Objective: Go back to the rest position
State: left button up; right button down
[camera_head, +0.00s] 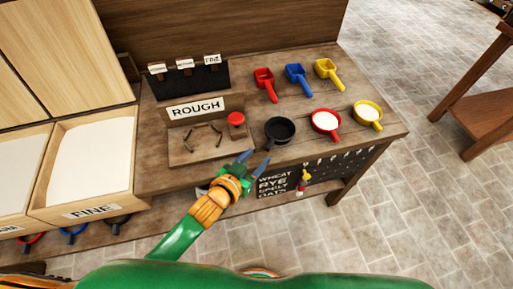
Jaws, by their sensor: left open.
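My left gripper (254,163) is open and empty, its two blue-grey fingers spread at the front edge of the wooden workbench (155,180). It is just below a black pan-like scoop (280,130) and apart from it as far as I can tell. My green and orange left arm reaches up from the bottom of the view. My right gripper is not in view.
A ROUGH panel (196,108) with a red button (236,119) stands on the bench. Red (266,83), blue (297,80) and yellow (327,72) scoops lie behind filled red (326,122) and yellow (368,113) pans. A FINE bin (91,209) is left; stone floor is right.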

pick_arm(q)
jog(key=s+a+f+n+g+y, duration=0.2)
jog(key=s+a+f+g+y, duration=0.15)
jog(key=s+a, duration=0.45)
jog(key=s+a+f+n+g+y, duration=0.1)
jog(key=s+a+f+g+y, duration=0.15)
jog(key=s+a+g, duration=0.6)
jog(key=s+d+f+t, duration=0.1)
jog(key=s+f, duration=0.1)
jog(key=f, duration=0.5)
jog(key=s+d+f+t, duration=0.1)
jog(key=s+f, duration=0.1)
jog(key=f, duration=0.6)
jog(key=s+a+f+g, duration=0.1)
jog(key=s+f, duration=0.9)
jog(key=s, duration=0.2)
jog(key=shift+s+a, duration=0.25)
jog(key=shift+a, duration=0.1)
jog(key=shift+f, duration=0.1)
